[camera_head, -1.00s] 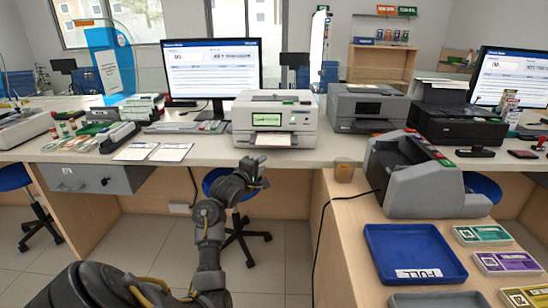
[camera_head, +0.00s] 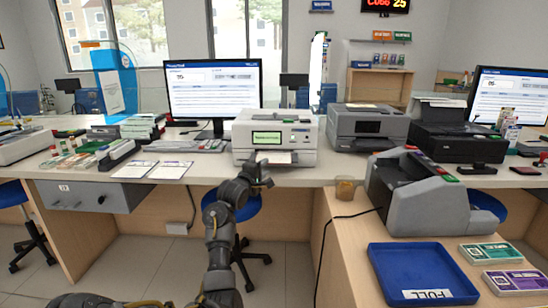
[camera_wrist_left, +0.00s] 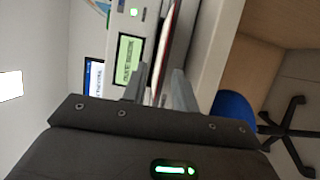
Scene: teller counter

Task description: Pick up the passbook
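A white passbook printer (camera_head: 262,135) stands on the counter. A pale passbook (camera_head: 279,158) sticks out of its front slot. In the left wrist view, which is turned sideways, the passbook (camera_wrist_left: 168,48) shows as a thin white sheet with a dark red edge. My left gripper (camera_head: 263,175) is just in front of and slightly below the slot. In the left wrist view its two fingers (camera_wrist_left: 160,88) stand apart, with the passbook lined up in the gap. I cannot tell whether its near edge is between the fingertips. My right gripper is out of view.
A grey printer (camera_head: 366,127) stands right of the white one, and a monitor (camera_head: 213,89) left of it. Two sheets (camera_head: 152,170) lie on the counter. A grey counting machine (camera_head: 425,195) and blue tray (camera_head: 421,272) are on the right-hand desk. Below the counter is a blue stool (camera_head: 232,207).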

